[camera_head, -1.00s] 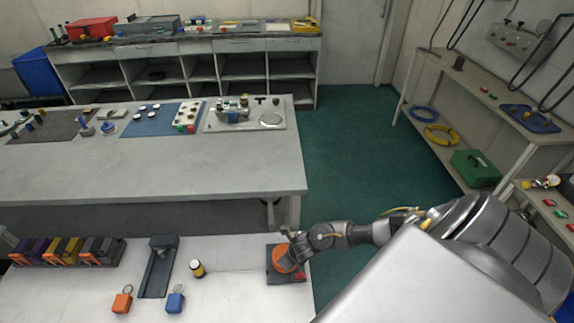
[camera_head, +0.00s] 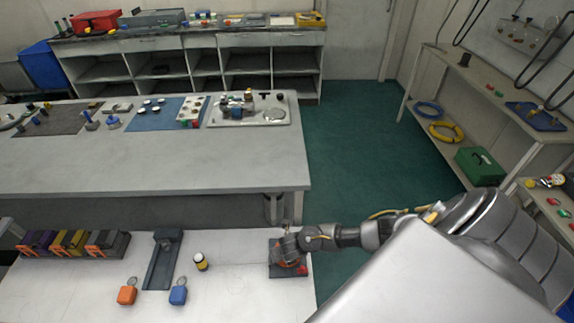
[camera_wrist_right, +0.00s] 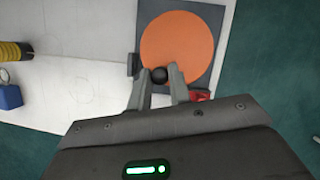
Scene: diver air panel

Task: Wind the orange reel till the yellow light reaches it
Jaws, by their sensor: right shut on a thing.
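The orange reel (camera_head: 290,265) is a flat disc on a dark square base (camera_head: 275,270) at the right end of the near white table. The disc (camera_wrist_right: 178,45) shows almost whole in the right wrist view. My right gripper (camera_wrist_right: 160,77) is shut on the reel's small black knob (camera_wrist_right: 159,75) at the disc's rim; in the head view the gripper (camera_head: 290,250) partly hides the reel. A short yellow-and-black cylinder (camera_head: 200,263), seemingly the yellow light, stands left of the reel, clearly apart from it. I cannot make out a line between them. My left gripper is not in view.
A small red part (camera_wrist_right: 200,96) sits on the base's corner. Orange (camera_head: 127,294) and blue (camera_head: 178,294) tagged blocks, a dark channel (camera_head: 162,262) and a rack of coloured units (camera_head: 70,244) stand further left. Bare table lies between cylinder and reel.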

